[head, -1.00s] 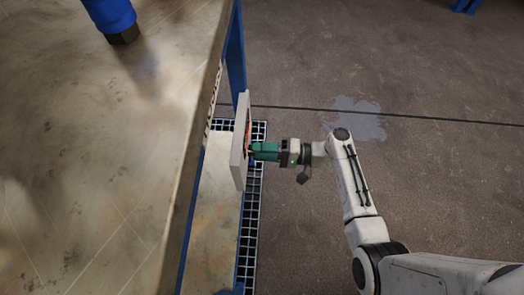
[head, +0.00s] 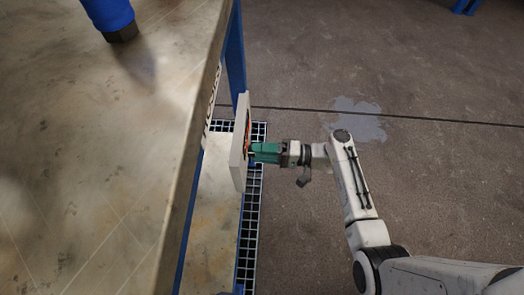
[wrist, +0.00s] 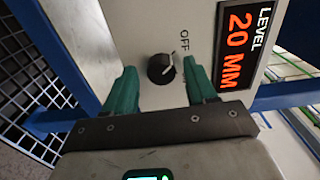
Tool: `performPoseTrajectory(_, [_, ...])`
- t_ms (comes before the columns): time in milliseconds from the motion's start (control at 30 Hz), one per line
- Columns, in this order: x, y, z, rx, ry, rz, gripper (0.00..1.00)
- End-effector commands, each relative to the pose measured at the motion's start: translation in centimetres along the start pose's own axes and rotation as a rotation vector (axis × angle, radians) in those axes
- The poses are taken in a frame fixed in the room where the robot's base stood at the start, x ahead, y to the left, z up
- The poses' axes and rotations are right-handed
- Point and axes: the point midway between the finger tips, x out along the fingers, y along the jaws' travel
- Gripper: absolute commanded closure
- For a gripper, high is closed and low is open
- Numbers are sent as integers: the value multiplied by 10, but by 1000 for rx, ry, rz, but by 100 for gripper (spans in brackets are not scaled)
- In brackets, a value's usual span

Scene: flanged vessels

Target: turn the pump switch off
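The pump switch is a round black knob (wrist: 160,69) with a white pointer line, on a pale panel (wrist: 145,25). Its pointer leans to the upper right in the wrist view, toward the printed word OFF (wrist: 185,44). Other lettering beside the knob is hidden or unclear. My gripper (wrist: 163,78) has its two green fingers spread, one on each side of the knob, with a gap to it on both sides. In the head view the panel (head: 239,150) is edge-on, and my gripper (head: 254,153) is right at its face; the knob is hidden there.
A display (wrist: 238,45) reading LEVEL 20 MM sits on the panel, right of the knob in the wrist view. A large worktop (head: 100,170) and a blue post (head: 235,60) lie left of my arm. Open floor (head: 440,170) is to the right.

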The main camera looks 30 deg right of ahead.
Motion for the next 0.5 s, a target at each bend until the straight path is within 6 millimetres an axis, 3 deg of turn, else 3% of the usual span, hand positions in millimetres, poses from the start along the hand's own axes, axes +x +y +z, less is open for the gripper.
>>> performPoseTrajectory(333, [-3, -1, -1, 0, 2, -1, 39])
performPoseTrajectory(500, [-25, -3, -2, 0, 5, 0, 39])
